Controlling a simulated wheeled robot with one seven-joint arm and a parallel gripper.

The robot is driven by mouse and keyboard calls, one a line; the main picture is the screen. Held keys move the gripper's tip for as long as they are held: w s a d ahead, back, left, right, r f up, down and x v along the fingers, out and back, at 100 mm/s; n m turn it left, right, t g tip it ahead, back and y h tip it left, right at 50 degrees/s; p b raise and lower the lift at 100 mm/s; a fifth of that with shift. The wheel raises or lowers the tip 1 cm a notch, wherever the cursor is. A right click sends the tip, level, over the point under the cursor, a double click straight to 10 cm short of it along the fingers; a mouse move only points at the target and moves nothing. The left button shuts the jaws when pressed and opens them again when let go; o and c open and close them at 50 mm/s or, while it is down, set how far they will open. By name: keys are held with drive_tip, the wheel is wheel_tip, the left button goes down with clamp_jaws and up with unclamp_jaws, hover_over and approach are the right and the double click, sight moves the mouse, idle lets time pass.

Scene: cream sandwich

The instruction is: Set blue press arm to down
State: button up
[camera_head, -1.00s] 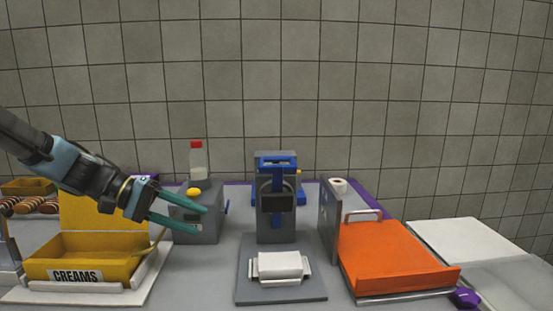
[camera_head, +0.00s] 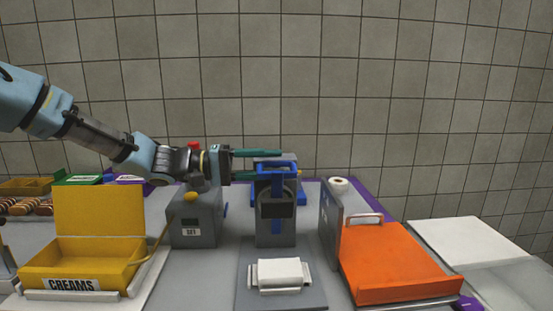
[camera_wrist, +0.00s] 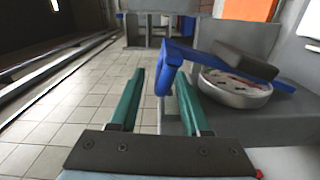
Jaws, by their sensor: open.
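The blue press arm (camera_head: 278,170) is at the top of the grey press (camera_head: 275,228) in the middle of the counter, its bar standing up. My gripper (camera_head: 280,164) is at the height of the arm's top, its green fingers open and pointing right. In the wrist view the blue arm (camera_wrist: 168,75) reaches in from the right, and its end lies ahead between my open fingers (camera_wrist: 160,98). I cannot tell whether they touch it. A dark block (camera_wrist: 245,60) on the arm is above a round pan (camera_wrist: 235,88).
A grey box with a yellow button (camera_head: 191,196) stands left of the press. The yellow CREAMS bin (camera_head: 95,215) is at the left. A white pad (camera_head: 279,271) lies in front of the press. An orange tray (camera_head: 395,262) and a grey upright panel (camera_head: 328,222) are at the right.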

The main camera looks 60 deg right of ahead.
drive_tip(key=shift+x, duration=0.95)
clamp_jaws()
idle(0.8)
